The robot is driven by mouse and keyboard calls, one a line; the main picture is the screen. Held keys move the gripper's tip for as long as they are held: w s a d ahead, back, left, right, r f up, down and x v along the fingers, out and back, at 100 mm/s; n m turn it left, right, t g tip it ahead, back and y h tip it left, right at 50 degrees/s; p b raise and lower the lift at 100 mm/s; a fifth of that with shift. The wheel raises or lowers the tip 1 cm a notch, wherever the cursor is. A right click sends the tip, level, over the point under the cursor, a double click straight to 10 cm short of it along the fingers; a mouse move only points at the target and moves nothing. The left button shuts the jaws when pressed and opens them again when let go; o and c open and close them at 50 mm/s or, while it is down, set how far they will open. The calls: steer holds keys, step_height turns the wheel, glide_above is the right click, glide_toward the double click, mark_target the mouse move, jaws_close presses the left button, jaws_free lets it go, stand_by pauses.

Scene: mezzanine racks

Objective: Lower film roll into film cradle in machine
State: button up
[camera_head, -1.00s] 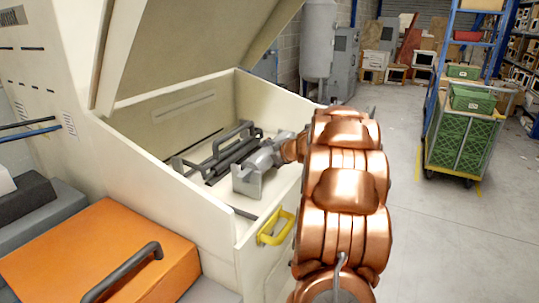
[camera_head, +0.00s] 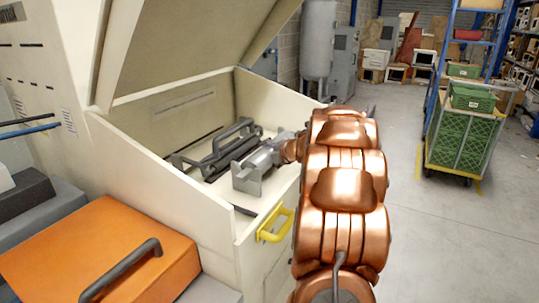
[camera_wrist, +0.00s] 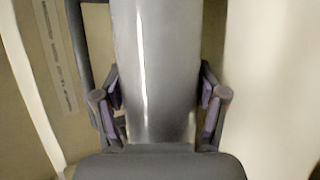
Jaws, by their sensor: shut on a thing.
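The film roll (camera_wrist: 155,65) shows in the wrist view as a smooth, shiny grey cylinder between the two fingers. My gripper (camera_wrist: 160,100) is shut on it, one dark finger on each side. In the head view my gripper (camera_head: 270,154) reaches into the open cream machine bay from the right. The film cradle (camera_head: 217,152), with dark bars and a raised handle-like bar, lies in the bay just left of my gripper. I cannot tell whether the roll touches the cradle, as grey parts overlap there.
The machine's raised lid (camera_head: 190,45) hangs over the bay. A yellow handle (camera_head: 275,225) is on the bay's front wall. An orange cover (camera_head: 105,255) with a grey handle is at lower left. A trolley with green crates (camera_head: 462,135) stands on open floor at right.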

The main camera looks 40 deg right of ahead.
steer(key=o, duration=1.5)
steer(key=shift+r, duration=0.15)
steer(key=o, duration=0.4)
steer(key=shift+s, duration=0.15)
steer(key=v, duration=1.1)
steer(key=shift+s, duration=0.35)
steer(key=shift+r, duration=0.1)
